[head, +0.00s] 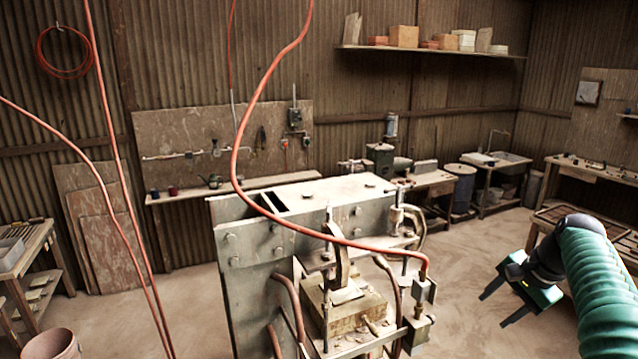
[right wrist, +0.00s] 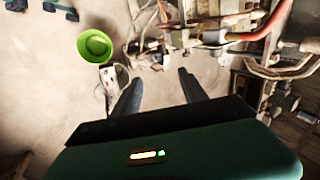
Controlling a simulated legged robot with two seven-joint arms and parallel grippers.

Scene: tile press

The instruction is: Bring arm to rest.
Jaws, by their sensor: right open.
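My right arm comes in from the right edge in a ribbed green sleeve in the head view. My right gripper (head: 500,303) hangs over the floor to the right of the press, with its two dark fingers spread and nothing between them. In the right wrist view the right gripper (right wrist: 157,90) is also open and empty, with floor and small debris beyond the fingers. The tile press (head: 262,250) is a large grey metal machine in the middle of the head view, apart from the gripper. My left gripper does not show.
A green round container (right wrist: 94,46) stands on the floor in the right wrist view. A red hose (head: 240,130) loops down to the press. A slatted table (head: 570,222) is behind my right arm. A bucket (head: 50,344) stands at lower left. Open floor lies right of the press.

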